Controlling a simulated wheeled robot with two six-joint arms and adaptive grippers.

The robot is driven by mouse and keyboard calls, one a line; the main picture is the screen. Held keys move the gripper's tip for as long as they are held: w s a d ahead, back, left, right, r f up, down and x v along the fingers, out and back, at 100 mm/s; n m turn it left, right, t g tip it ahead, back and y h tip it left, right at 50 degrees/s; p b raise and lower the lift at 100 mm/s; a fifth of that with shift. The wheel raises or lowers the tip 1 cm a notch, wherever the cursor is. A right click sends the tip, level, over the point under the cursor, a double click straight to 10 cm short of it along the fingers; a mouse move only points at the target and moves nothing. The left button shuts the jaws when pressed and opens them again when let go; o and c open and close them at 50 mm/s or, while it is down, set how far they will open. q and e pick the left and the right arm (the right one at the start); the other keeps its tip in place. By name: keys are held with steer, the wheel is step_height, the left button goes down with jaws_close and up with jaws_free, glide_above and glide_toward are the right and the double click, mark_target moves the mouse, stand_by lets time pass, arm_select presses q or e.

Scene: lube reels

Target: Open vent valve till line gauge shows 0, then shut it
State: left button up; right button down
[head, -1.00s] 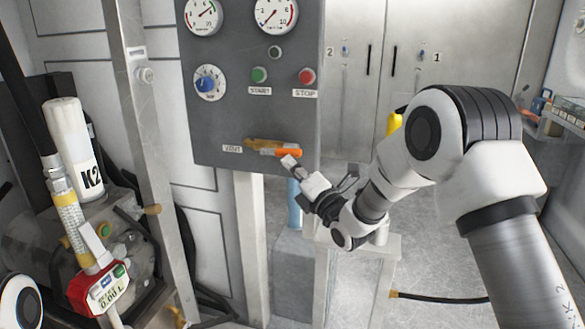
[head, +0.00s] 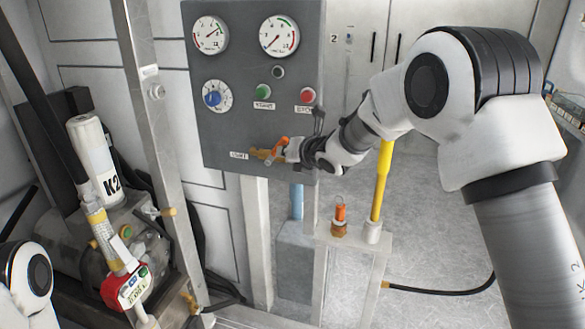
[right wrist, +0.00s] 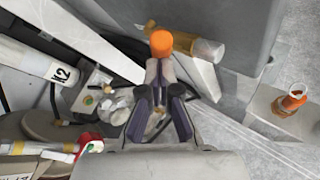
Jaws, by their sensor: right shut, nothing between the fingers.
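The vent valve is a brass body (head: 262,154) with an orange handle (head: 279,145), low on the grey panel (head: 235,125). The handle stands tilted up from the brass body. My right gripper (head: 287,150) is shut and empty, with its tips right at the handle. In the right wrist view the shut fingers (right wrist: 160,80) point at the orange handle end (right wrist: 161,42); contact is unclear. The left gauge (head: 210,35) has its needle to the upper right. The right gauge (head: 279,36) has its needle to the lower left. Their labels are unreadable. My left gripper is out of view.
A stand with a yellow rod (head: 381,180) and an orange-topped fitting (head: 340,213) is to the right. A red meter (head: 125,289) is at lower left.

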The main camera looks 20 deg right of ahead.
steer(key=shift+w+a+r+n+g+h+p, duration=0.2)
steer(key=shift+a+r+g+h+p, duration=0.1)
steer(key=shift+r+p, duration=0.15)
steer(key=shift+w+a+r+n+g+h+p, duration=0.1)
steer(key=shift+a+r+n+g+h+p, duration=0.1)
steer(key=shift+r+g+p, duration=0.15)
steer(key=shift+w+a+p, duration=0.15)
steer(key=shift+a+p, duration=0.05)
steer(key=shift+p, duration=0.15)
arm_select(q)
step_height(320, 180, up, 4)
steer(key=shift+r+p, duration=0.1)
steer(key=shift+p, duration=0.3)
arm_select(e)
steer(key=shift+w+a+r, duration=0.15)
steer(key=shift+w+a, duration=0.2)
steer(key=shift+a, duration=0.15)
steer(key=shift+w+a+r, duration=0.15)
steer(key=shift+w+a, duration=0.15)
steer(key=shift+a, duration=0.15)
steer(key=shift+r, duration=0.2)
